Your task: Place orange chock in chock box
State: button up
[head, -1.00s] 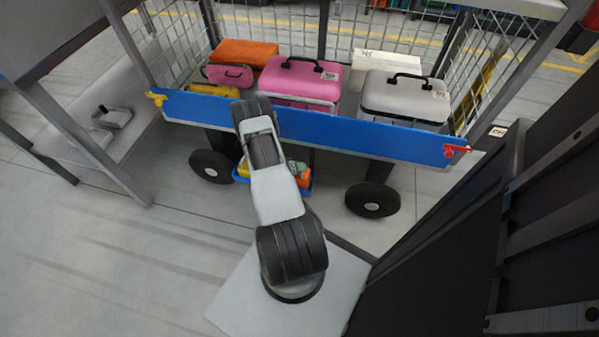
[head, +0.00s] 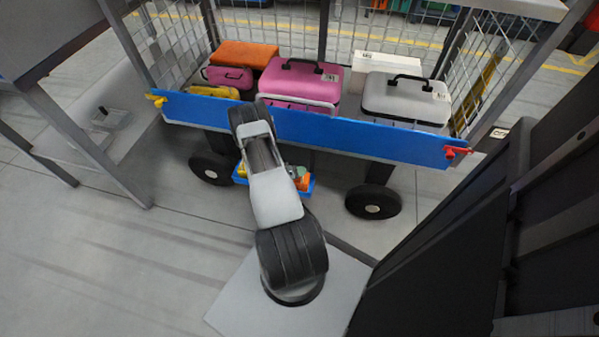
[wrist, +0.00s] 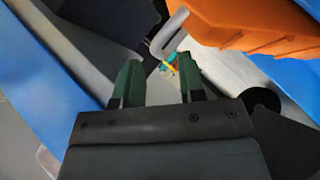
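A small blue box (head: 309,192) stands on the floor under the cart, between its wheels. An orange piece (head: 303,183) and yellow and greenish pieces show in it; my arm covers part of the box. In the wrist view my gripper (wrist: 158,78) is open, its two green fingers apart with nothing held between them. A large ridged orange thing (wrist: 260,25) is close at the upper right, beyond the fingertips. A pale loop shows beside it. I cannot tell whether it is the orange chock.
The cart has a blue front rail (head: 350,138) and black wheels (head: 373,202). On it are a pink case (head: 300,78), a grey case (head: 405,98) and an orange case (head: 247,55). A dark frame fills the right side.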

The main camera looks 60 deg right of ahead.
jog(key=p+v, duration=0.3)
jog(key=v, duration=0.8)
jog(key=w+a+r+n+t+y, duration=0.1)
jog(key=w+a+r+t, duration=0.1)
jog(key=w+r+t, duration=0.3)
jog(key=w+a+r+t+y, duration=0.1)
jog(key=w+a+r+y, duration=0.1)
jog(key=w+r, duration=0.35)
jog(key=w+a+r+n+t+y, duration=0.1)
jog(key=w+a+r+t, duration=0.2)
jog(key=w, duration=0.4)
jog(key=w+a+r+n+t+y, duration=0.3)
jog(key=a+r+y, duration=0.1)
jog(key=a+r, duration=0.45)
jog(key=s+a+r+n+y, duration=0.4)
jog(key=s+a+r, duration=0.3)
jog(key=a+r, duration=0.4)
jog(key=s+a+r+n+g, duration=0.1)
jog(key=s+r+g, duration=0.1)
jog(key=s, duration=0.5)
jog(key=s+a+r+n+g, duration=0.1)
jog(key=s+r+g, duration=0.1)
jog(key=s, duration=0.6)
jog(key=shift+r+h, duration=0.3)
jog(key=shift+r, duration=0.1)
